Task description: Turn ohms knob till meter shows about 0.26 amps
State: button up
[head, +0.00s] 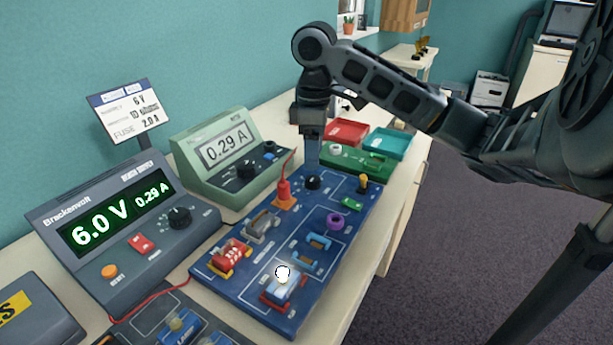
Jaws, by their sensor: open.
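The ohms knob (313,183) is a small black knob with a pale mark near the far end of the blue circuit board (268,318). My gripper (312,168) points down right above the knob, its fingers close to it; I cannot tell whether they touch it. The jaws are open, though their gap is hard to see from here. The green meter (226,150) behind the board reads 0.29 A. The dark power supply (128,217) at the left shows 6.0 V and 0.29 A. The lamp (283,273) on the board is lit.
A red probe (283,190) with its lead stands just left of the knob. Red (347,131) and teal (388,143) trays lie behind. The table's right edge drops to carpet (450,250).

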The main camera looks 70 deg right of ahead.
aim_at(313, 178)
notch_tip(313, 178, down, 6)
jog(key=shift+f, duration=0.1)
dwell(0.4)
jog(key=c, duration=1)
jog(key=shift+a, duration=0.1)
